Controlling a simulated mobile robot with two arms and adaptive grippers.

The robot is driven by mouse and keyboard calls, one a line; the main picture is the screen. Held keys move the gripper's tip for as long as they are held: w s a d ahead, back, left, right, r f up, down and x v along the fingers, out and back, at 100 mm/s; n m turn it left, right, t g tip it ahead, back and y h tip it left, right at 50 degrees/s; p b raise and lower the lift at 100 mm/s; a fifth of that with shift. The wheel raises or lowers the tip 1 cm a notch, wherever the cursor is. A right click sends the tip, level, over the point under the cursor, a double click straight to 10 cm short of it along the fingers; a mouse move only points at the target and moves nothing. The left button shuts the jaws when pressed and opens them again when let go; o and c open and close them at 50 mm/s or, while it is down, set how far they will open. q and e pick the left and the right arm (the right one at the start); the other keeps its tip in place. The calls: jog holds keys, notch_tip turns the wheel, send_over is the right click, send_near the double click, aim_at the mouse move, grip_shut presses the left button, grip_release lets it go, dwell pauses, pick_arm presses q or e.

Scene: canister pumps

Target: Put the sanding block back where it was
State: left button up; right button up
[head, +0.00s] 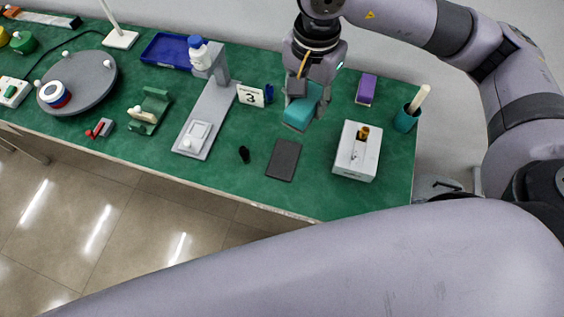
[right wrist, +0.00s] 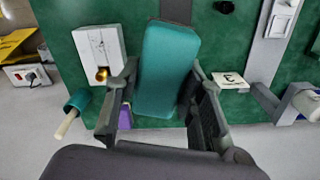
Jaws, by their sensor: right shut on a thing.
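The sanding block appears to be the teal block (head: 301,113), held in my right gripper (head: 303,88) above the back right part of the green table. In the right wrist view the teal block (right wrist: 166,70) sits between the two fingers, with its long side pointing away from the palm. My right gripper is shut on it. A flat dark grey pad (head: 283,160) lies bare on the table in front of and below the block. Only its edge shows at the top of the right wrist view. My left gripper is not in view.
A white box (head: 356,160) stands right of the pad, a teal cup (head: 406,120) near the right edge. A purple block (head: 366,89) lies behind. A number 3 card (head: 250,96) and grey pump stand (head: 209,112) are to the left. A small black item (head: 244,154) lies left of the pad.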

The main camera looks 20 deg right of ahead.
jog(key=a+m+b, duration=0.3)
jog(key=m, duration=0.7)
send_over(286, 159)
notch_tip(286, 159, down, 15)
jog(key=shift+f+p, duration=0.2)
jog(key=shift+p, duration=0.1)
notch_tip(286, 159, down, 5)
jog(key=shift+r, duration=0.15)
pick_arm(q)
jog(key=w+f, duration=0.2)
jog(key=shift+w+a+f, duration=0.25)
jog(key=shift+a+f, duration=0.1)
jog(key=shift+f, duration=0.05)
pick_arm(e)
jog(key=shift+f, duration=0.3)
jog(key=o, duration=1.1)
jog(key=shift+r, duration=0.1)
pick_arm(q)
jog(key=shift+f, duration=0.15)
